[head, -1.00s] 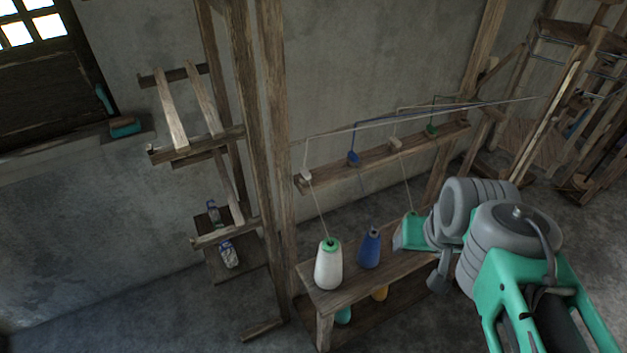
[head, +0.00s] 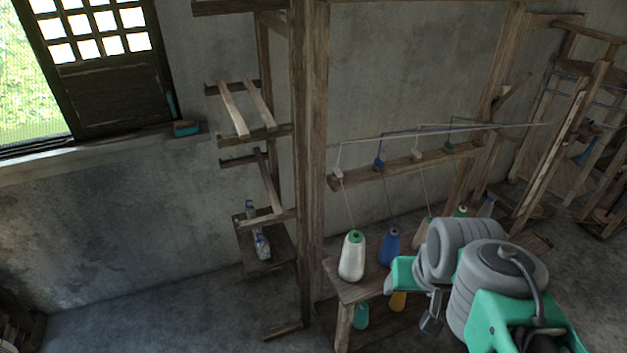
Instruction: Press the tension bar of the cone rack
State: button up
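The cone rack stands right of centre, a low wooden bench (head: 345,289) between wooden posts. Its tension bar (head: 400,166) is a slanting wooden rail above the bench, carrying small white, blue and green guides. Threads rise from the cones to these guides and run off to the right. A white cone (head: 352,258) and a blue cone (head: 389,247) stand on the bench; paler and green cones are partly behind my arm. My folded grey and green arm is at lower right, in front of the bench. A small grey end part, likely my gripper (head: 432,314), hangs below it; its fingers are unclear. It appears apart from the bar.
A tall post (head: 308,170) stands left of the bar. A wall rack with slanted slats (head: 234,108) and a small shelf with bottles (head: 262,245) is further left. A loom frame (head: 560,140) stands at right. The floor at lower left is mostly clear.

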aim_at(527, 76)
jog(key=u, duration=0.6)
jog(key=i, duration=1)
jog(key=z, duration=1.45)
jog(key=k, duration=0.5)
jog(key=z, duration=1.25)
jog(key=i, duration=1.45)
